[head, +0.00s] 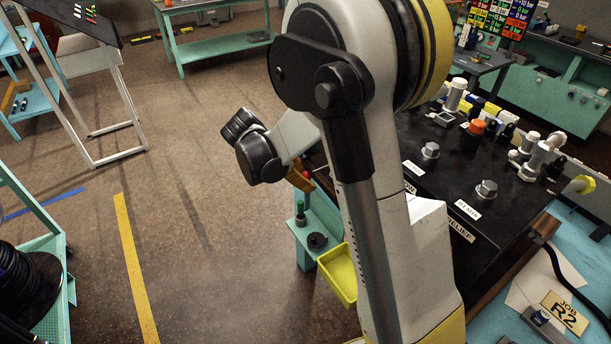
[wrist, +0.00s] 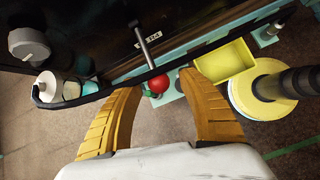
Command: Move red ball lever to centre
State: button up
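The lever's red ball (wrist: 159,84) shows in the wrist view at the end of a grey metal rod (wrist: 142,45). The rod comes out from the black panel edge, beside a small white label. My gripper (wrist: 156,81) is open, with its two orange fingers on the left and right of the ball in the picture. Gaps show between the ball and both fingertips, and I cannot tell the depth between them. In the head view a finger (head: 300,181) shows beyond my arm, with a small red spot beside it. My arm hides most of the lever there.
A yellow bin (wrist: 225,61) lies close right of the right finger. A white cylindrical fitting (wrist: 48,87) stands at the left. The black hydraulic panel (head: 425,185) carries several fittings and labels. Open floor (head: 215,240) lies to the left in the head view.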

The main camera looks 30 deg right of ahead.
jog(key=shift+d, duration=0.15)
jog(key=v, duration=1.2)
jog(key=s+a+f+m+t+y+b, duration=0.3)
jog(key=s+m+b, duration=0.1)
jog(key=s+m, duration=0.3)
jog(key=s+a+f+m+t+y+b, duration=0.3)
jog(key=s+a+m+t+y+b, duration=0.1)
jog(key=s+m, duration=0.4)
jog(key=shift+s+f+b, duration=0.3)
jog(key=shift+s+b, duration=0.35)
jog(key=shift+s, duration=0.75)
dwell(0.4)
